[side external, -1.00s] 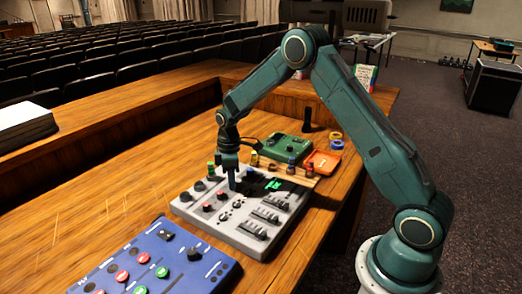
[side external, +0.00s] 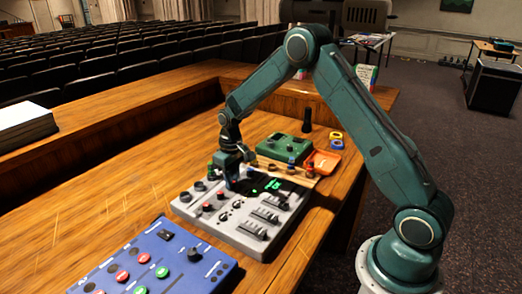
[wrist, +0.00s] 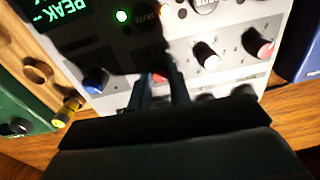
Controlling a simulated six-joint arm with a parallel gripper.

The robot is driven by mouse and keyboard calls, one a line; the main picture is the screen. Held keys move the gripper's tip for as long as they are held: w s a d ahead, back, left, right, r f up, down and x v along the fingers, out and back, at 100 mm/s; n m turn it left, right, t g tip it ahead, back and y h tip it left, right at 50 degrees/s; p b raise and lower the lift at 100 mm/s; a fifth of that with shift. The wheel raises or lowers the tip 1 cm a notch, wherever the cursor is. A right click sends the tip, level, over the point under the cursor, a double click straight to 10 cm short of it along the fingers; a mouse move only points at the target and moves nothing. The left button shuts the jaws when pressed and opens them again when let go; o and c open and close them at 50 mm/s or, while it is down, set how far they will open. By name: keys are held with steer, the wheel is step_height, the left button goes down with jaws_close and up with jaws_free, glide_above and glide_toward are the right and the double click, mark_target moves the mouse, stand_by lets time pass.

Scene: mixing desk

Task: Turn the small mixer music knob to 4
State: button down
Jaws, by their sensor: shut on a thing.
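The grey mixer (side external: 185,211) lies on the wooden desk, with knobs, sliders and a lit green display. My gripper (side external: 233,183) points down at its back part. In the wrist view my gripper (wrist: 159,92) is shut on a red-topped knob (wrist: 158,77), which is mostly hidden between the fingers.
A blue panel (side external: 215,267) with red and green buttons lies in front of the mixer. A green box (side external: 283,146) and an orange tray (side external: 326,158) sit behind it. A dark upright cylinder (side external: 307,120) stands farther back.

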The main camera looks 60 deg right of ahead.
mark_target(234, 181)
steer(key=shift+m, duration=1.7)
steer(key=c, duration=1.3)
jaws_free()
steer(key=shift+r, duration=0.15)
step_height(234, 181, up, 14)
steer(key=shift+s+d+f, duration=0.15)
steer(key=shift+d+f, duration=0.1)
steer(key=shift+d, duration=0.05)
steer(key=shift+r, duration=0.1)
